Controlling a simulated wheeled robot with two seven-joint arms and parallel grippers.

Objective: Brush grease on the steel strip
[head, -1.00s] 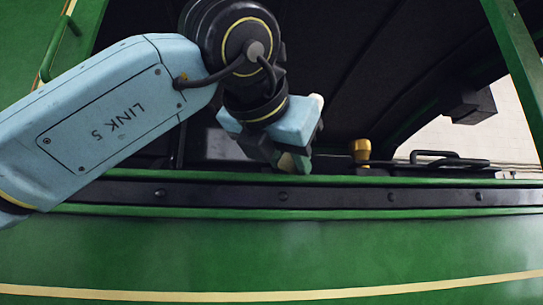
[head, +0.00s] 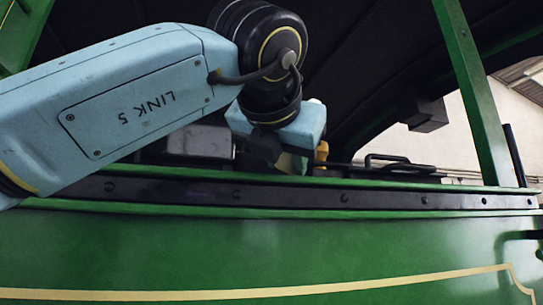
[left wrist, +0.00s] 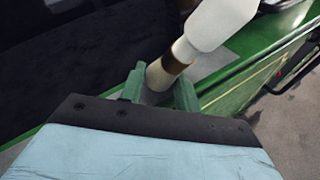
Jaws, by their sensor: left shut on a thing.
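The dark steel strip (head: 290,195) with bolt heads runs along the top of the green tram side in the head view. My left gripper (head: 291,163) is above and behind the strip in that view. In the left wrist view, my left gripper (left wrist: 158,92) is shut on a brush (left wrist: 180,52) with a tan part between the green fingers, a brown band and a wide pale part pointing up and right. The brush is mostly hidden behind the gripper in the head view. I cannot make out grease on the strip. My right gripper is not in view.
A brass-coloured fitting (head: 321,152) shows just right of my left gripper, partly hidden. A black handle (head: 402,161) lies farther right behind the ledge. A green post (head: 470,90) rises at the right. The cab behind is dark.

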